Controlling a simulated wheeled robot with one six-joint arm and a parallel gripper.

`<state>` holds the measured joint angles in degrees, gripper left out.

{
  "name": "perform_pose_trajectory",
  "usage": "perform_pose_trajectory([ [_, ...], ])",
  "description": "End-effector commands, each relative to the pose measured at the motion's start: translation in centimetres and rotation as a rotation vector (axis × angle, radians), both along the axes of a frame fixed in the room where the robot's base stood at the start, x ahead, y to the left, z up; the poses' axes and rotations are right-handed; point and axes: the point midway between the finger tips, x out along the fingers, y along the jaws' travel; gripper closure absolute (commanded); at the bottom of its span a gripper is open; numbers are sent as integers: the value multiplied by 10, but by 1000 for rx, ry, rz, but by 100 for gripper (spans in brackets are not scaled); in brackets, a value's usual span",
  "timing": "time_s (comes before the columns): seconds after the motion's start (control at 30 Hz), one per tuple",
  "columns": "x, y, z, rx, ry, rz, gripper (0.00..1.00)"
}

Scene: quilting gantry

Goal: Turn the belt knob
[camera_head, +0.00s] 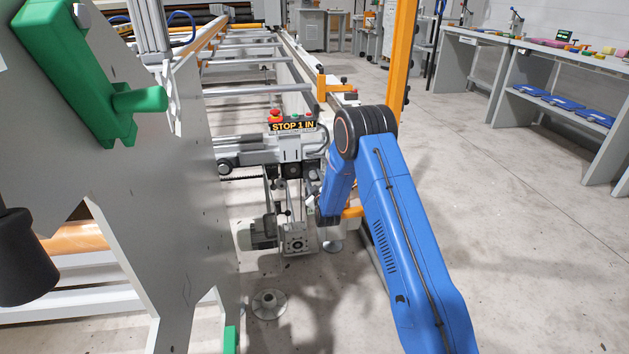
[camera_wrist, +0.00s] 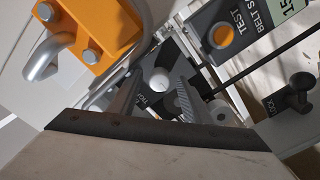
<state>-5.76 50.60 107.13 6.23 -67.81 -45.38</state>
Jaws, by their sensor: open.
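In the wrist view, a dark panel (camera_wrist: 235,35) carries the partly cut-off words "TEST" and "BELT S", a display and a round orange control with a grey ring (camera_wrist: 222,36). A black knob-like part (camera_wrist: 298,92) stands on a grey surface at the right. I cannot tell which of these is the belt knob. My gripper (camera_wrist: 158,90) is open, with a pale round-topped part (camera_wrist: 158,80) on a dark lettered plate showing between its fingers. Whether it touches this part I cannot tell. In the head view, my blue arm largely hides the gripper beside the machine carriage.
In the head view, a "STOP 1 IN" sign (camera_head: 292,126) with a red button (camera_head: 275,115) sits on the carriage. An orange post (camera_head: 402,55) rises behind my arm. A grey end plate (camera_head: 170,200) stands left. An orange bolted block (camera_wrist: 100,35) is close in the wrist view. Floor at right is clear.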

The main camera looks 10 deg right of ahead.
Motion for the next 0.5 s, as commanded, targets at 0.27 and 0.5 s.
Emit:
perform_pose_trajectory([
  [0.27,0,0,0,0,0,0,68],
  [0.5,0,0,0,1,-1,1,97],
])
